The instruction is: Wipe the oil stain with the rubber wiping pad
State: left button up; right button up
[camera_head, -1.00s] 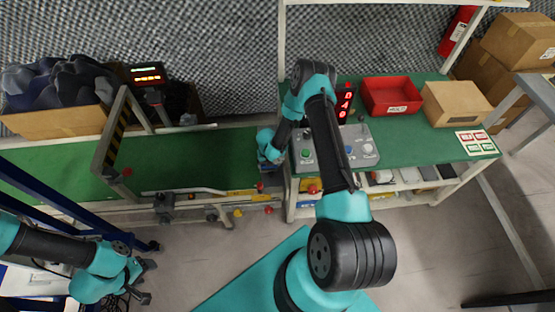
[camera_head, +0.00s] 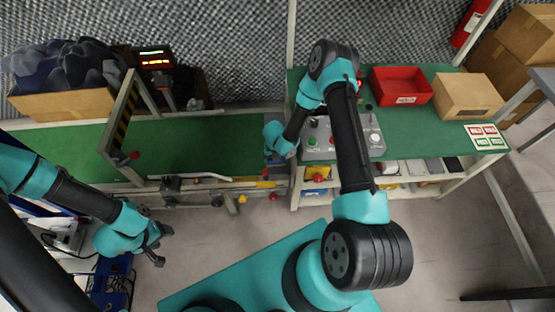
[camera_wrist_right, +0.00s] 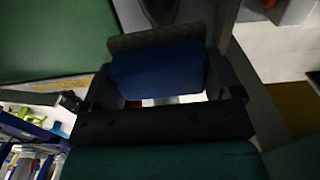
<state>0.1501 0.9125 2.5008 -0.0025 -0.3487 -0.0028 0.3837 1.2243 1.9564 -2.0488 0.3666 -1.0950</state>
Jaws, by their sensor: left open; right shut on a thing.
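My right gripper (camera_wrist_right: 165,95) is shut on a blue pad (camera_wrist_right: 158,72) with a dark grey edge, apparently the rubber wiping pad. In the head view, my right gripper (camera_head: 276,157) is small and partly hidden, at the right end of the green conveyor belt (camera_head: 215,140), beside the control panel. I cannot tell whether the pad touches a surface. My left gripper (camera_head: 157,247) is open and empty, low over the floor in front of the conveyor. I cannot make out the oil stain in either view.
A control panel (camera_head: 343,140), red bin (camera_head: 402,87) and cardboard box (camera_head: 467,97) stand on the green bench at right. A box of dark items (camera_head: 65,103) is behind the conveyor at left. A striped frame (camera_head: 122,115) stands over the belt.

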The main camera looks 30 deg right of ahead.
jog(key=shift+r, duration=2.15)
jog(key=shift+w, duration=0.1)
